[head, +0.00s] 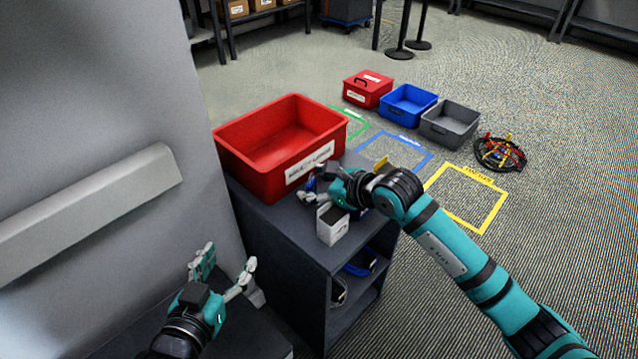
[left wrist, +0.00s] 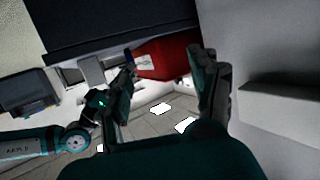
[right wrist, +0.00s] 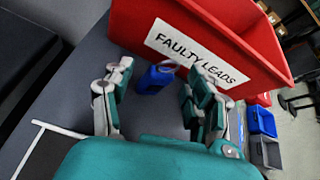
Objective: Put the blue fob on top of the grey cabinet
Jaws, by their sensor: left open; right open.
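The blue fob (right wrist: 154,79), with a pale ring at its top, shows in the right wrist view at the grey top of the cabinet (head: 290,235), in front of the red bin. A bit of blue also shows by the fingers in the head view. My right gripper (right wrist: 160,88) is open, with its fingers on either side of the fob. I see no clear contact between fingers and fob. My left gripper (head: 226,270) is open and empty, low at the left of the cabinet.
The red bin (head: 258,146), labelled "FAULTY LEADS", fills the back of the cabinet top. A small white box (head: 333,226) stands near the front edge. Blue cable (head: 361,263) lies on a shelf below. Coloured bins stand on the floor beyond. A wall is at left.

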